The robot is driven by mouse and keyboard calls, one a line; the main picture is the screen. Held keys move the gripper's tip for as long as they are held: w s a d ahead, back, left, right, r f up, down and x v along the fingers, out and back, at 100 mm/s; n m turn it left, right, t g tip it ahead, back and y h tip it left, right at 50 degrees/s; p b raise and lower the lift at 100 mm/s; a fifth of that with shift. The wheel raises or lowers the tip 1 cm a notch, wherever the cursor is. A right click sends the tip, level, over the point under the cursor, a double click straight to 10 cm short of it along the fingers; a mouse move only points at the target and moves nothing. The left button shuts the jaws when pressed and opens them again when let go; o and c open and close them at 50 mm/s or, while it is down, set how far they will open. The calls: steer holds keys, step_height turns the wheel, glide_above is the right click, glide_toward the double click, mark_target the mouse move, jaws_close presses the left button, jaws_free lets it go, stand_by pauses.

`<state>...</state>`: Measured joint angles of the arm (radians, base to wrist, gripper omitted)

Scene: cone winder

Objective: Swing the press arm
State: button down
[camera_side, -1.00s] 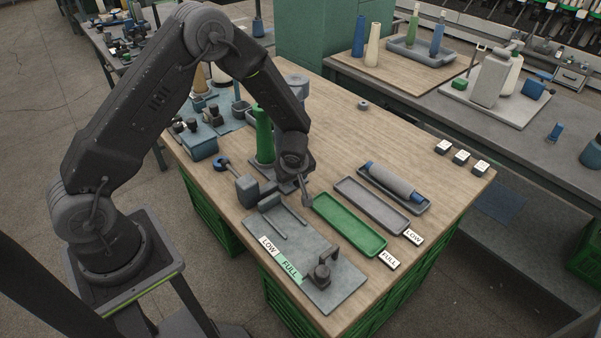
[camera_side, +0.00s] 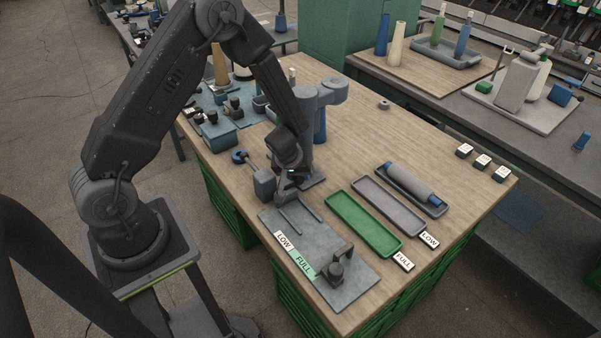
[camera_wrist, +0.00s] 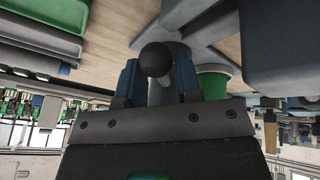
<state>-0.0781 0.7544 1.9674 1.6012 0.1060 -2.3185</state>
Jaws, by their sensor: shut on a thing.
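The press arm shows in the wrist view as a grey lever ending in a dark round knob (camera_wrist: 155,60). My gripper (camera_wrist: 154,82) has its blue fingers on either side of the knob and is shut on it. In the side view my gripper (camera_side: 290,181) is low over the table, close to the foot of the grey winder stand (camera_side: 322,92). My forearm and wrist hide most of the lever there. The green cone (camera_wrist: 213,82) shows in the wrist view to the right of the fingers; my arm largely covers it in the side view.
A grey plate with LOW and FULL labels (camera_side: 350,291) lies in front. The green tray (camera_side: 363,226), grey tray (camera_side: 388,205) and a tray with a roll (camera_side: 411,186) lie to the right. A grey block (camera_side: 265,184) stands left of my gripper.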

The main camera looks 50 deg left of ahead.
steer(key=shift+a, duration=0.15)
steer(key=c, duration=0.8)
jaws_free()
steer(key=shift+r, duration=0.1)
steer(key=v, duration=1.3)
steer(key=shift+s+r, duration=0.15)
steer(key=shift+r, duration=0.15)
steer(key=s+d+r+m, duration=0.4)
steer(key=s+r, duration=0.4)
steer(key=r, duration=0.1)
steer(key=s+d+r+m+h, duration=0.1)
steer(key=s+d+r+m, duration=0.3)
steer(key=s+r, duration=0.4)
steer(key=shift+d+r+m+t+h, duration=0.35)
steer(key=shift+r+m, duration=0.35)
steer(key=shift+r, duration=0.25)
